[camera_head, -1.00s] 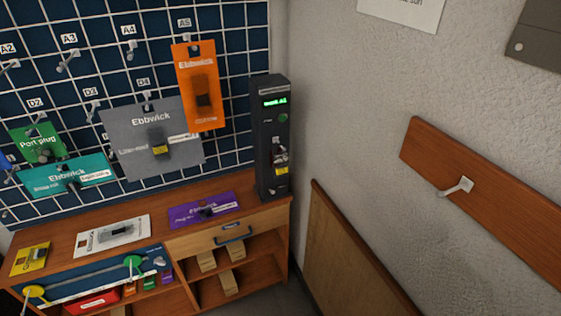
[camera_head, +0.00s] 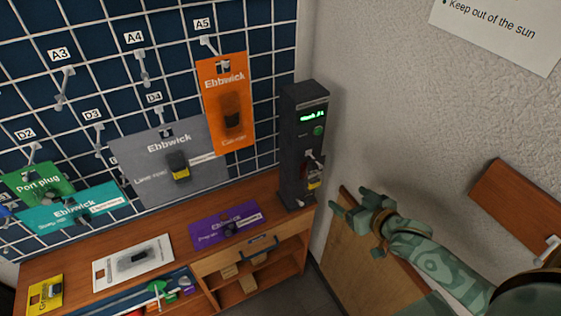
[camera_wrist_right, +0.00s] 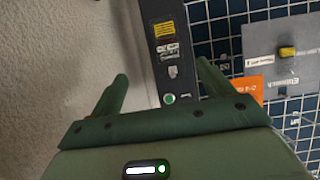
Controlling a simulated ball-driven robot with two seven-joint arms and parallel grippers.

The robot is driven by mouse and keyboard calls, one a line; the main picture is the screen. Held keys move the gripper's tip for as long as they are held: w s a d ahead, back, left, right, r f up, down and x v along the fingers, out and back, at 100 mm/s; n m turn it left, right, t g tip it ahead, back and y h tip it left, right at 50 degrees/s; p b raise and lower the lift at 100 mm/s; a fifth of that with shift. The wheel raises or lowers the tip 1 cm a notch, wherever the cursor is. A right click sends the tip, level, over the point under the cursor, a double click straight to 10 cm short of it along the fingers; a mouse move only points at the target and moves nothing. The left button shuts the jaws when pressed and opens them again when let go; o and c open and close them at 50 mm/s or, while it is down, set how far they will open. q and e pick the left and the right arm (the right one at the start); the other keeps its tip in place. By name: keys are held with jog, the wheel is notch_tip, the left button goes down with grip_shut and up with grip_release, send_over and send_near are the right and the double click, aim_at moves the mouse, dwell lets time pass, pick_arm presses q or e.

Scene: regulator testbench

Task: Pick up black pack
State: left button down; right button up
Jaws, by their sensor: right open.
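I cannot single out a pack that is plainly black. Hanging on the blue grid board are an orange pack (camera_head: 240,80), a grey pack (camera_head: 130,155), a green pack (camera_head: 20,185) and a teal pack (camera_head: 40,215). A purple pack (camera_head: 205,235), a white pack (camera_head: 105,275) and a yellow pack (camera_head: 42,292) lie on the wooden bench. My right gripper (camera_head: 351,200) is open and empty, right of a tall black device (camera_head: 295,150). In the right wrist view the device (camera_wrist_right: 165,25) shows beyond the open fingers (camera_wrist_right: 163,72). My left gripper is out of view.
The wooden bench (camera_head: 75,252) has a drawer and shelves with small boxes. A rough wall (camera_head: 400,100) bounds the right, with a leaning board (camera_head: 340,250) and a wooden rail (camera_head: 520,200). Free air lies in front of the bench.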

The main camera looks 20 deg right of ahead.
aim_at(317, 177)
jog(key=x, duration=0.3)
jog(key=r+b+x, duration=0.1)
jog(key=x, duration=0.3)
jog(key=b+x, duration=0.1)
jog(key=x, duration=0.2)
jog(key=shift+w+a, duration=0.35)
jog(key=shift+w, duration=0.3)
jog(key=x, duration=0.1)
jog(key=b+x, duration=0.1)
jog(key=x, duration=0.1)
jog(key=b+x, duration=0.1)
jog(key=shift+w+a+f, duration=0.25)
jog(key=shift+w+a, duration=0.05)
jog(key=shift+a, duration=0.05)
jog(key=shift+w+f, duration=0.1)
jog(key=shift+w, duration=0.25)
jog(key=shift+s, duration=0.1)
jog(key=shift+c, duration=0.9)
jog(key=c, duration=1)
